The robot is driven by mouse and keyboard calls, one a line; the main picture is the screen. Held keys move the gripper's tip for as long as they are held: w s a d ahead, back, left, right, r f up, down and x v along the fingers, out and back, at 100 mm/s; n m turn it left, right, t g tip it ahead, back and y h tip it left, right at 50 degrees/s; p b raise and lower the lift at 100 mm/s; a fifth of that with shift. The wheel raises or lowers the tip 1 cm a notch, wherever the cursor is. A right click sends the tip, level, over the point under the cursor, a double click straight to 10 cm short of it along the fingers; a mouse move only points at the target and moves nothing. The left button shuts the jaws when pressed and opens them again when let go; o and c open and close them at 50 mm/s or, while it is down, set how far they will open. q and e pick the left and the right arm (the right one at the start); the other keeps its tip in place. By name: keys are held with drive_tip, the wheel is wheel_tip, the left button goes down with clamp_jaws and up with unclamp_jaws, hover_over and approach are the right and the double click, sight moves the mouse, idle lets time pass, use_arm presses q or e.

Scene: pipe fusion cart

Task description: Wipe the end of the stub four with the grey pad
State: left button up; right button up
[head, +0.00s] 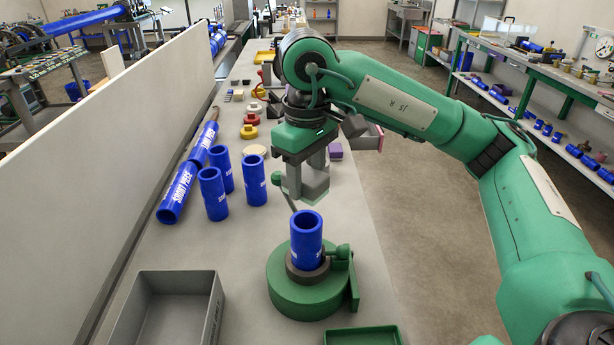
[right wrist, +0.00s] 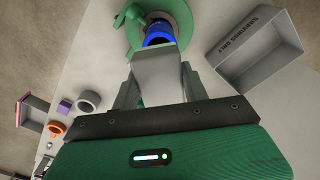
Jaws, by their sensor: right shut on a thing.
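A blue stub (head: 306,238) stands upright in a round green clamp base (head: 300,295), its open end facing up. No number shows on it, so I cannot tell whether it is stub four. My right gripper (head: 304,168) is shut on a grey pad (head: 313,187), above and slightly behind the stub, with a gap between pad and rim in the head view. In the right wrist view the pad (right wrist: 155,76) sits between the fingers and covers part of the blue stub (right wrist: 159,32). My left gripper is out of view.
Several blue stubs (head: 254,180) stand left of my gripper, beside a long blue pipe (head: 181,186). A grey tray (head: 213,320) for shavings is at front left, a green tray (head: 362,337) at front right. A pale panel (head: 120,140) borders the left.

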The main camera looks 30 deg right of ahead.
drive_tip(key=w+d, duration=0.3)
drive_tip(key=w, duration=0.4)
drive_tip(key=shift+d, duration=0.25)
idle(0.8)
